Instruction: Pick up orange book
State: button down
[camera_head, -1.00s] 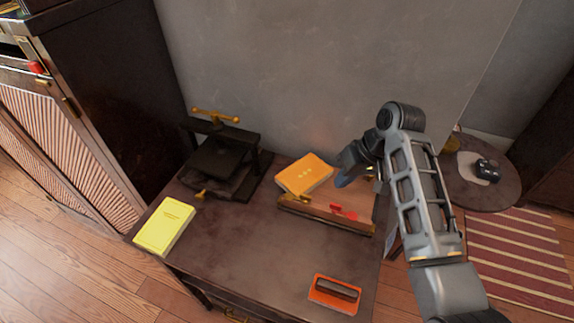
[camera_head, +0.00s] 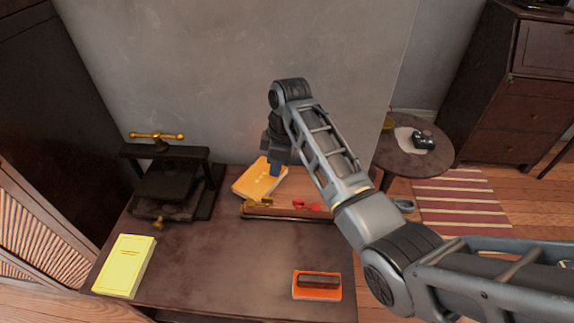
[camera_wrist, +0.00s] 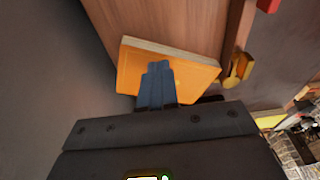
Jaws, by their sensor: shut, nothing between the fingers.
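A black press with a brass handle (camera_head: 156,136) stands left of the book. A yellow book (camera_head: 125,265) lies at the front left, and an orange-based block (camera_head: 317,292) at the front right. Red and brass items lie on the tray. The table's middle front is clear.

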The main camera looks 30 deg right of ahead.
aim_at(251, 176)
jog(key=w+a, duration=0.2)
jog(key=a, duration=0.1)
jog(key=w+a, duration=0.1)
jog(key=a, duration=0.1)
jog(key=shift+w, duration=0.35)
jog(key=shift+a+f+p, duration=0.15)
jog(key=shift+f+p, duration=0.05)
jog(key=shift+p, duration=0.25)
jog(key=shift+f, duration=0.65)
jog(key=shift+f, duration=0.1)
